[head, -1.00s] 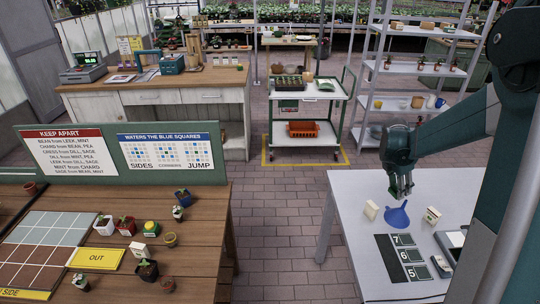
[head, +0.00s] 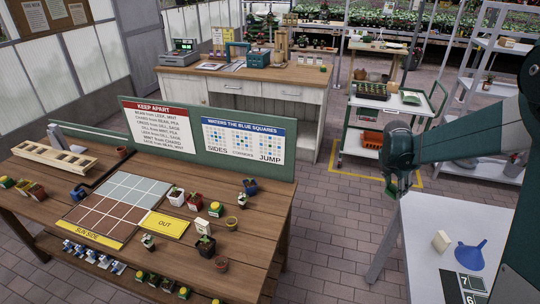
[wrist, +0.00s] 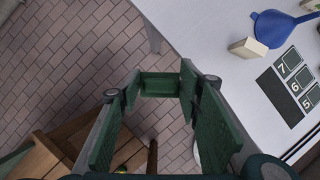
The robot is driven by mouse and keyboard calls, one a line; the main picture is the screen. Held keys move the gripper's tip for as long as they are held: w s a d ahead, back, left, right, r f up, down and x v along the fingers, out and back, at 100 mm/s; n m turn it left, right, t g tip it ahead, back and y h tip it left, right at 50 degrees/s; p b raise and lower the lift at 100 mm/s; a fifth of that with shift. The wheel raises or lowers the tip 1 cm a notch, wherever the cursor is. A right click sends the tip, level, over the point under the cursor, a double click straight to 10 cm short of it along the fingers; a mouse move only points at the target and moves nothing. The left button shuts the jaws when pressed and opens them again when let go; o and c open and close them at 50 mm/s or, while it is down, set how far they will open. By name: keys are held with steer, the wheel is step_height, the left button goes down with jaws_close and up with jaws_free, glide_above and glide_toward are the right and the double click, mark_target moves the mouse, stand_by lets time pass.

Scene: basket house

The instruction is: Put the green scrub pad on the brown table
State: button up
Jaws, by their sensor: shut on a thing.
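My gripper (head: 398,187) hangs over the floor gap between the brown table and the white table. In the wrist view my gripper (wrist: 155,88) is shut on the green scrub pad (wrist: 160,84), a small green block between its fingertips. The pad is hard to make out in the head view. The brown table (head: 255,255) is a wooden plank table at the left, to the left of the gripper. Its corner (wrist: 62,150) shows at the lower left of the wrist view.
The brown table holds a planting grid (head: 115,205), a yellow OUT sign (head: 165,224) and several small pots. A green sign board (head: 215,143) stands along its far edge. Bare planks show at its right end. The white table (head: 425,235) holds a blue funnel (head: 470,255) and a pale block (head: 441,241).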

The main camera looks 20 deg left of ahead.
steer(key=s+a+n+y, duration=0.1)
steer(key=s+a+n, duration=0.15)
steer(key=a, duration=1.35)
steer(key=s+a+n+t+y, duration=0.1)
steer(key=a+n, duration=0.2)
steer(key=a, duration=1.4)
steer(key=s+a+n+y, duration=0.1)
steer(key=a+n, duration=0.2)
steer(key=a, duration=1.3)
steer(key=shift+s+f, duration=0.1)
steer(key=shift+f, duration=2.4)
steer(key=shift+f, duration=0.15)
steer(key=shift+f+b, duration=0.35)
steer(key=shift+f, duration=2.65)
steer(key=shift+f, duration=1.9)
